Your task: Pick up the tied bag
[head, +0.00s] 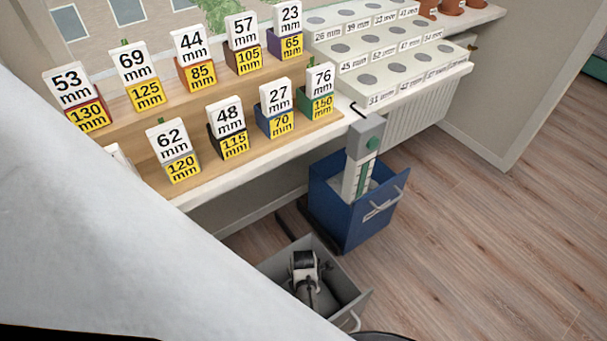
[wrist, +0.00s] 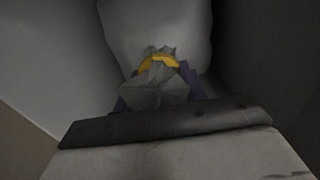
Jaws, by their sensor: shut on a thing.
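The tied bag (wrist: 155,27) is pale grey, with a yellow tie around its neck and a crumpled tuft above the tie. In the wrist view it lies at the top centre, between dark grey walls. My gripper (wrist: 160,86) has its two purplish fingers on either side of the tuft, shut on it close to the tie. In the head view my gripper (head: 304,268) is down inside an open grey drawer-like bin (head: 346,280) at the bottom centre. I cannot clearly make out the bag in the head view.
A blue bin (head: 350,220) with a grey gauge-like post (head: 363,145) stands just behind the grey bin. A shelf (head: 200,170) of numbered blocks and white trays (head: 395,75) with round holes run along the window. The wooden floor (head: 480,240) at right is clear.

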